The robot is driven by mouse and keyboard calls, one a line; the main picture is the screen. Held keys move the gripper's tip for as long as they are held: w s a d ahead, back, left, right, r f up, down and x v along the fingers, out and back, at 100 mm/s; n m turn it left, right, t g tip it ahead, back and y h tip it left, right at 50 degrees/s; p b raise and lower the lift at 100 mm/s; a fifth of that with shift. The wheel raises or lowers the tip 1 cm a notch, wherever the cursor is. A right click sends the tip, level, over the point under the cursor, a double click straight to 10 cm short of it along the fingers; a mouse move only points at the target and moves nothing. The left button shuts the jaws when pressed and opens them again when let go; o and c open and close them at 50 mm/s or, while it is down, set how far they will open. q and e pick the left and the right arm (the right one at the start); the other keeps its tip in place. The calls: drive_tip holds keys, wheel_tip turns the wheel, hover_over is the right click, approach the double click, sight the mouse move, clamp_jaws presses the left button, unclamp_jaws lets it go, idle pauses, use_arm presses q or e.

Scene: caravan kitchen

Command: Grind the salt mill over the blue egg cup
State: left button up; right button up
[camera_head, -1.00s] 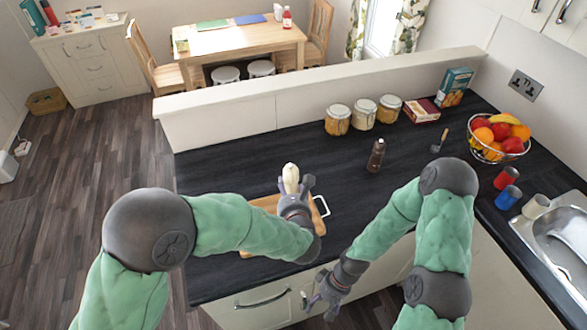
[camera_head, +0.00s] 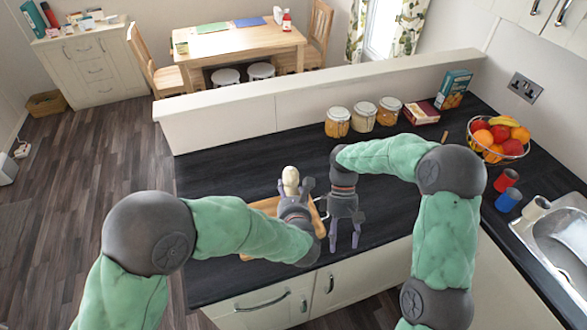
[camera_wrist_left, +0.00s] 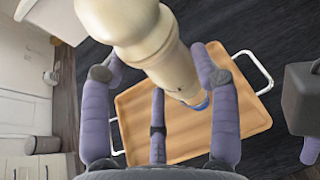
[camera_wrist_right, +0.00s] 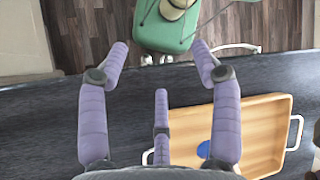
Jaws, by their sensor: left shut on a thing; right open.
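The cream salt mill (camera_head: 290,180) is held in my left gripper (camera_head: 298,194) over the wooden tray (camera_wrist_left: 240,116). It also shows large in the left wrist view (camera_wrist_left: 150,45), between the fingers. A blue round thing, which looks like the blue egg cup (camera_wrist_right: 205,149), is in the tray, partly behind a right gripper finger. In the left wrist view a bit of blue (camera_wrist_left: 201,103) shows at the mill's far end; I cannot tell whether they touch. My right gripper (camera_head: 344,240) is open and empty, fingers down, beside the tray's right side.
A red cup (camera_head: 505,180), a blue cup (camera_head: 508,200) and a pale cup (camera_head: 536,208) stand by the sink. Jars (camera_head: 363,116), boxes (camera_head: 453,90) and a fruit bowl (camera_head: 498,140) line the back. Dark counter (camera_head: 395,215) right of my right gripper is clear.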

drive_tip(key=w+a+r+m+t+y, duration=0.1)
drive_tip(key=w+a+r+m+t, duration=0.1)
drive_tip(key=w+r, duration=0.35)
drive_tip(key=w+a+r+m+t+y, duration=0.1)
drive_tip(key=w+a+r, duration=0.25)
drive_tip(key=r, duration=0.35)
drive_tip(key=m+t+y, duration=0.2)
drive_tip(key=t, duration=0.1)
approach(294, 168)
drive_tip(key=x, duration=1)
drive_tip(key=shift+f, duration=0.3)
drive_tip(key=c, duration=1.1)
